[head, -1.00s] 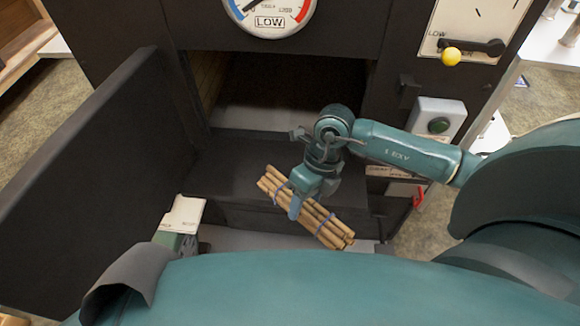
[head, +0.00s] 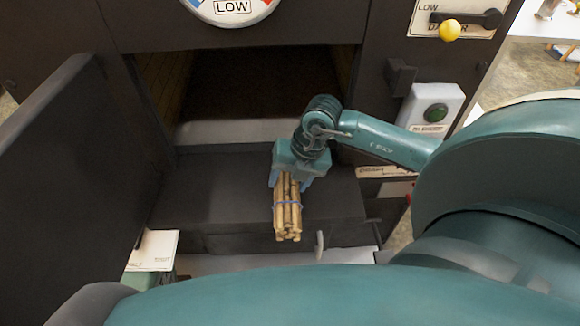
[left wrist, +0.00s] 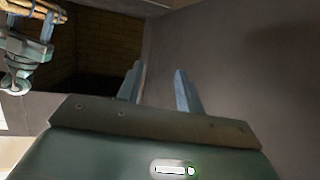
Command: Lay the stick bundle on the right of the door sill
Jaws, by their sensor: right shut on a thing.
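The stick bundle (head: 288,212) is a set of tan sticks tied with a blue band. My right gripper (head: 289,180) is shut on it and holds it pointing toward me, over the right part of the dark door sill (head: 215,195). I cannot tell whether the bundle touches the sill. The sill lies in front of the open firebox. In the left wrist view, part of the bundle (left wrist: 38,10) shows at the top left. My left gripper (left wrist: 158,75) is empty, its two fingers apart, near the dark door.
The open firebox door (head: 75,175) stands along the left side. The firebox opening (head: 255,85) is behind the sill. The sill's left part is clear.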

